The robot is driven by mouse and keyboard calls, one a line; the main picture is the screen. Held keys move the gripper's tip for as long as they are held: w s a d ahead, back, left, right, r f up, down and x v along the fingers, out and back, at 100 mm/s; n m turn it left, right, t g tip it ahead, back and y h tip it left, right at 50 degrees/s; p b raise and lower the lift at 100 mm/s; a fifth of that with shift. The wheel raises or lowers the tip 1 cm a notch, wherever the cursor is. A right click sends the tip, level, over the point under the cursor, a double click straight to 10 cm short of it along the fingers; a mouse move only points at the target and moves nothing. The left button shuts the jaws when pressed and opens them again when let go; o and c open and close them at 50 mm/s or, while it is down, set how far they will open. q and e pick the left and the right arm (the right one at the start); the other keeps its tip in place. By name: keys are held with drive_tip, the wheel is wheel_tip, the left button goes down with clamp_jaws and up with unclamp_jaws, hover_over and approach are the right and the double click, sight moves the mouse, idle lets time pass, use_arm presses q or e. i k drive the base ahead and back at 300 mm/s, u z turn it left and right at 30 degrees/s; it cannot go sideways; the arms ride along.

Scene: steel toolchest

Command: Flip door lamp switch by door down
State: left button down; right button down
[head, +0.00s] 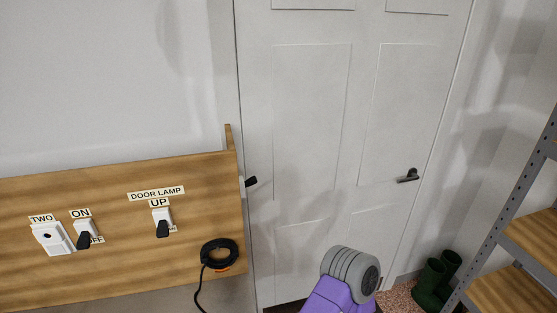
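The door lamp switch (162,217) is a white plate with a black lever on a wooden board (120,275) left of the door. A label reading DOOR LAMP sits above it, with UP just below that. The lever's tip shows over the lower part of the plate and partly covers a small lower label. I cannot tell for sure whether the lever is tilted down or stands out toward me. Neither of my grippers is in view. A purple and grey link of my own arm shows at the bottom, right of the board and apart from the switch.
Left of it are a second switch (84,231) marked ON and OFF and a white fitting (52,238) marked TWO. A black cable coil (219,253) hangs at lower right. The white door (305,130) is shut. Boots (432,280) and a metal shelf (505,208) stand right.

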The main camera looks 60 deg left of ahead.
sight(252, 182)
drive_tip(key=u, duration=0.8)
drive_tip(key=i, duration=1)
drive_tip(key=u, duration=1)
